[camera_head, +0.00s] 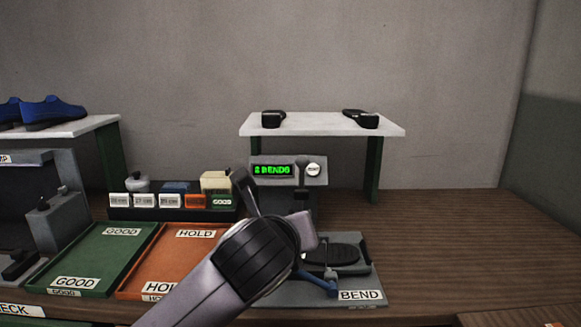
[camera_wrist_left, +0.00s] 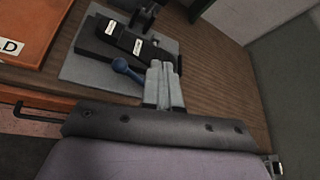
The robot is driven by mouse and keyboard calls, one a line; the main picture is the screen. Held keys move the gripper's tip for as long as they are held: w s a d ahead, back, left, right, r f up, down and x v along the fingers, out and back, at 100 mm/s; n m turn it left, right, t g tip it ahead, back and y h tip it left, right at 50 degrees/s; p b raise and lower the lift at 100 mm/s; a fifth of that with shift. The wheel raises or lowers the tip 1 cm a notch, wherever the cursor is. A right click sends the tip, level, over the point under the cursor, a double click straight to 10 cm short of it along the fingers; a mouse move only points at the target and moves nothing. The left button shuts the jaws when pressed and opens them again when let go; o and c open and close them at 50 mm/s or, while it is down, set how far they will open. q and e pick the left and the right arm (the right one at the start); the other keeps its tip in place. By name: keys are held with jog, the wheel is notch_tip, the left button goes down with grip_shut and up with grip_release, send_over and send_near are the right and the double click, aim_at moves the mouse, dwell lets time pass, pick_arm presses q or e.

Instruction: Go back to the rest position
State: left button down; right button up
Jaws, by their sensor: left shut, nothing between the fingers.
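My left arm reaches in from the bottom left of the head view, and its wrist covers part of the bend station (camera_head: 330,297). In the left wrist view my left gripper (camera_wrist_left: 162,66) is shut and empty. Its fingertips appear beside the blue-knobbed lever (camera_wrist_left: 125,68) of the bend station; I cannot tell whether they touch it. In the head view the blue lever (camera_head: 318,282) shows at the front of the station, beside a dark sole-shaped pad (camera_head: 333,252). A green display (camera_head: 272,170) seems to read "2 BENDS". My right gripper is not in view.
A green GOOD tray (camera_head: 95,255) and an orange HOLD tray (camera_head: 180,255) lie to the left. A white shelf (camera_head: 320,124) with two dark pieces stands behind the station. Blue shoes (camera_head: 50,112) sit on a left shelf. The wooden table (camera_head: 450,240) is clear on the right.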

pick_arm(q)
jog(key=s+a+f+n+g+h, duration=0.1)
jog(key=s+a+f+n, duration=0.1)
jog(key=f+n, duration=0.45)
jog(key=s+a+f+n, duration=0.2)
jog(key=a+f+n, duration=0.15)
jog(key=f, duration=0.55)
jog(key=s+a+f+n+g+h, duration=0.1)
jog(key=s+a+f+n, duration=0.1)
jog(key=f+n, duration=0.5)
jog(key=s+a+f+n+y, duration=0.1)
jog(key=s+a+f+n, duration=0.5)
jog(key=s+f+n, duration=0.1)
jog(key=s+a+f+n+y, duration=0.1)
jog(key=s+a+f+n, duration=0.6)
jog(key=s+f, duration=0.2)
jog(key=shift+s+f+y, duration=0.15)
jog(key=shift+s+y, duration=0.15)
jog(key=shift+s, duration=0.95)
